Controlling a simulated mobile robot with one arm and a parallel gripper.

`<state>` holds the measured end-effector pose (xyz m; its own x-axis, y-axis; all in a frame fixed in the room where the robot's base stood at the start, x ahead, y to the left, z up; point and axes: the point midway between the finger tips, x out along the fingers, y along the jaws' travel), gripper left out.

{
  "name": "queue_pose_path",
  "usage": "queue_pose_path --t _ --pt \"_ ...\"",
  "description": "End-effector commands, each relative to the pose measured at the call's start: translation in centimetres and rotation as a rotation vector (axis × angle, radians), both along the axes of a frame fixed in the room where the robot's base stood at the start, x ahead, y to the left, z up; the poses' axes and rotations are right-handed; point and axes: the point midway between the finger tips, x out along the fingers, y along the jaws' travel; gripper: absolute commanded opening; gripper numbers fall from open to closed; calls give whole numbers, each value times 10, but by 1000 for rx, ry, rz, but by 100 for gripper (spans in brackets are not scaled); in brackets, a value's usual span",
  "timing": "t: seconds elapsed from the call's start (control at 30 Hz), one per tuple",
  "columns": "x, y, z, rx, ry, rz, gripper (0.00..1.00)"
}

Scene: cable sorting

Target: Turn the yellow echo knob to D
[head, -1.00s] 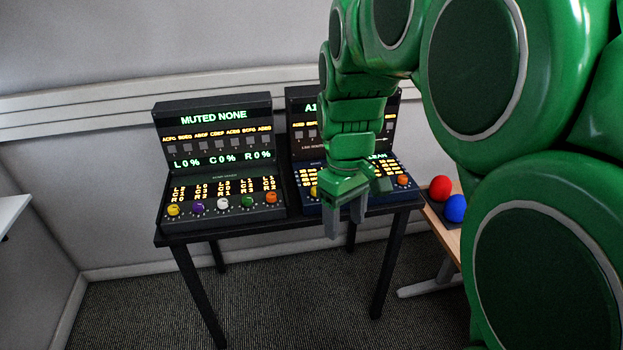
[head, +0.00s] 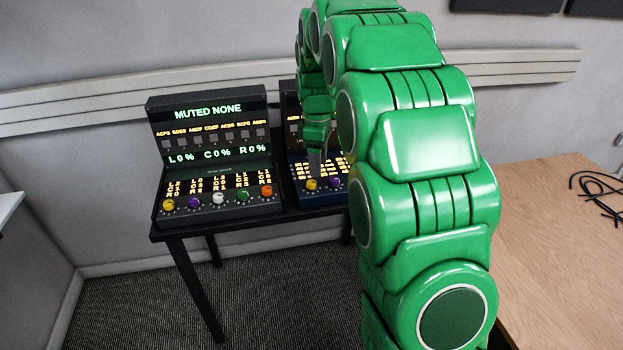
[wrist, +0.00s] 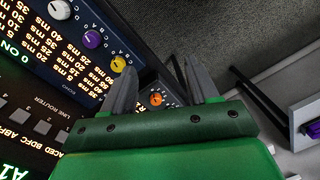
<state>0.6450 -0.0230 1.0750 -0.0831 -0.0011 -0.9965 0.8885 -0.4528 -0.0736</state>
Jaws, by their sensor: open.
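The yellow echo knob (head: 312,184) is at the left end of the knob row on the right-hand blue console (head: 304,200). In the wrist view the yellow knob (wrist: 118,64) sits just left of my left finger, with small letters around it. I cannot tell which letter it points to. My gripper (head: 317,165) is at the console's left end, close to the knob in the head view. In the wrist view my gripper (wrist: 160,66) is open with no knob held. My arm hides the right part of this console.
Beside the yellow knob are a purple knob (head: 334,182) and a white knob (wrist: 59,9). The left console (head: 215,170) stands close by; its orange knob (wrist: 155,99) shows between my fingers. A wooden table (head: 560,230) with black cables (head: 598,190) is at right.

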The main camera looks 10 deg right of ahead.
Motion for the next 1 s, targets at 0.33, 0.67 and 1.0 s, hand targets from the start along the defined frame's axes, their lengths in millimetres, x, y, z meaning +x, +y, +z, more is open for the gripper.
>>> queue_pose_path --t 0.33,0.67,1.0 --pt "71 -5 -40 21 -14 215 59" --pt "106 -7 -64 32 -26 344 59" --pt "108 -7 -80 32 -27 353 59"
